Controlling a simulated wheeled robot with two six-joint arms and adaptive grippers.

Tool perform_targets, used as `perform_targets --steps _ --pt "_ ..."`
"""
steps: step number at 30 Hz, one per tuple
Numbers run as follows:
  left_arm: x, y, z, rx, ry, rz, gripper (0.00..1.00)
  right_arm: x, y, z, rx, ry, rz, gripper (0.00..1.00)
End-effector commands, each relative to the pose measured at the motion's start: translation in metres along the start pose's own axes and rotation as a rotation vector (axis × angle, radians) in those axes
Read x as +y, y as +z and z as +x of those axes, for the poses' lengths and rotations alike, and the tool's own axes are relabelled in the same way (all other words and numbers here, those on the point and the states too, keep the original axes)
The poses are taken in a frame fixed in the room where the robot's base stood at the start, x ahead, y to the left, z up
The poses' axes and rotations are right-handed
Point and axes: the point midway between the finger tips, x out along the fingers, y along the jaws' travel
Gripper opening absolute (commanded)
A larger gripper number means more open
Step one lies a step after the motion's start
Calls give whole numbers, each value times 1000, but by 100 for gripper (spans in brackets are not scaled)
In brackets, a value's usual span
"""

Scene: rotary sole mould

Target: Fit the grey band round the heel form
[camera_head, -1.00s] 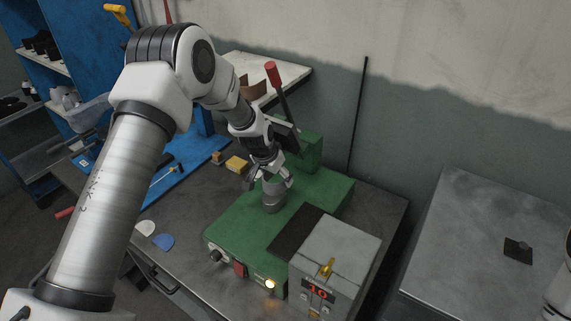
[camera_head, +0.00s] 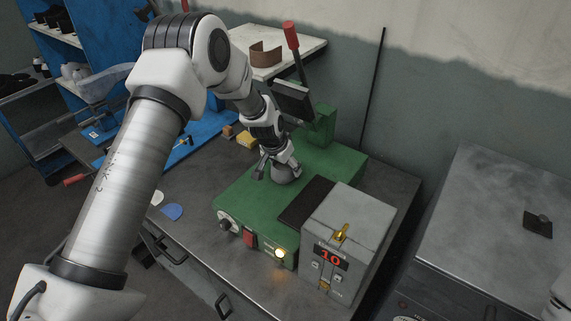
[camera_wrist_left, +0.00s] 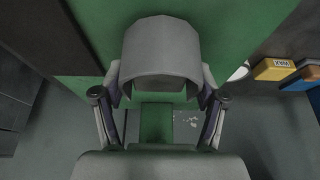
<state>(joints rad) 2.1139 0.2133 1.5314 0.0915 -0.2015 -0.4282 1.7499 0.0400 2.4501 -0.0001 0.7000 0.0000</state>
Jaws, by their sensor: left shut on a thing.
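My left gripper (camera_head: 278,173) is low over the green machine (camera_head: 240,200), its fingers astride a grey rounded piece there. In the head view the grey heel form (camera_head: 285,177) is partly covered by the fingers. I cannot tell how far the band surrounds it. My right gripper is not in view.
A grey box with a red "10" display (camera_head: 330,258) stands at the machine's front right. A red-handled lever (camera_head: 291,38) rises behind. A yellow block (camera_head: 247,139) and blue patch (camera_head: 172,211) lie to the left. The right-hand table (camera_head: 480,220) is mostly clear.

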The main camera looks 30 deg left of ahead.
Motion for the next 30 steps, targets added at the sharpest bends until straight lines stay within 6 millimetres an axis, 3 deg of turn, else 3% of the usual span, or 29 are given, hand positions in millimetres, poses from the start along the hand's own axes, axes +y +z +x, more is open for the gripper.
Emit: perform_targets --steps 10,11,12,13,24,30 --pt "0 0 3 2 -1 0 28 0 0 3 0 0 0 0" --pt "0 0 3 2 0 0 82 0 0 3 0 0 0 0" --pt "0 1 3 2 0 0 96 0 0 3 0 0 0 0" --pt "0 1 3 2 0 0 100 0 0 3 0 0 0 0" --pt "0 0 0 2 0 0 100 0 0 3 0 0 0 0" --pt "0 0 -33 4 0 1 100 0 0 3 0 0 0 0"
